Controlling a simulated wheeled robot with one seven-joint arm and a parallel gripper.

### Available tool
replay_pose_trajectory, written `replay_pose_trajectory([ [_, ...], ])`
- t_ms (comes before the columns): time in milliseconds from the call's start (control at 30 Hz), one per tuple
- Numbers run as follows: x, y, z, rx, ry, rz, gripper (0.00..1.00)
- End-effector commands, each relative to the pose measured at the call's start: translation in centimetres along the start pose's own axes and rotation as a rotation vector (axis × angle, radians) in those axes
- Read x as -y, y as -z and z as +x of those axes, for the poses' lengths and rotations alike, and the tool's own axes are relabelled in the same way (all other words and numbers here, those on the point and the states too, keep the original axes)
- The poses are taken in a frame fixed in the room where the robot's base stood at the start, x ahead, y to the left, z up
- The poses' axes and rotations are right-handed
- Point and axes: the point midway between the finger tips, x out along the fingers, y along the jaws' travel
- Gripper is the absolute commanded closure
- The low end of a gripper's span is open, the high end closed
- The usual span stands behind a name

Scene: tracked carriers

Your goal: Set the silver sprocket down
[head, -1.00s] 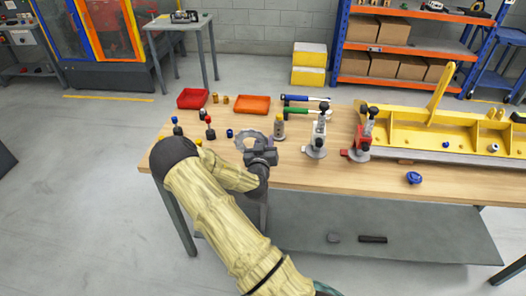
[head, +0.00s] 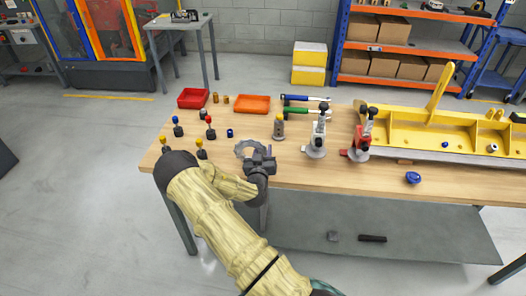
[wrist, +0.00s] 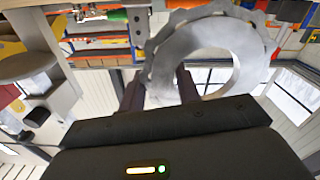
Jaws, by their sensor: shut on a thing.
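The silver sprocket (head: 247,148) is a toothed ring with a large open middle. My gripper (head: 262,160) is shut on its near edge, over the front left part of the wooden table (head: 300,178). In the wrist view the sprocket (wrist: 208,55) stands out beyond the two dark fingers (wrist: 160,90), which grip its lower rim. In the head view my gripper hides part of the sprocket. I cannot tell whether the sprocket touches the tabletop.
Several knobbed pegs (head: 201,147) stand to the left. Clamps, white (head: 317,145) and red (head: 360,150), stand further right. Red (head: 193,98) and orange (head: 251,104) trays lie behind. Front-right tabletop is mostly clear.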

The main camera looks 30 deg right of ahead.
Motion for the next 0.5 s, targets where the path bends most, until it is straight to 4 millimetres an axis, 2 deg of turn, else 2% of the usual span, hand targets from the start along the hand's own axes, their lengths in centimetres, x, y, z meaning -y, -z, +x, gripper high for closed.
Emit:
replay_pose_trajectory([
  [133, 0.09, -0.35, 0.02, -0.001, 0.0, 0.001, 0.99],
  [167, 0.08, -0.28, -0.01, 0.0, 0.0, 0.0, 0.61],
  [233, 0.07, -0.26, -0.01, 0.001, 0.0, 0.0, 0.48],
  [500, 0.07, -0.23, -0.01, 0.001, 0.0, 0.0, 0.45],
])
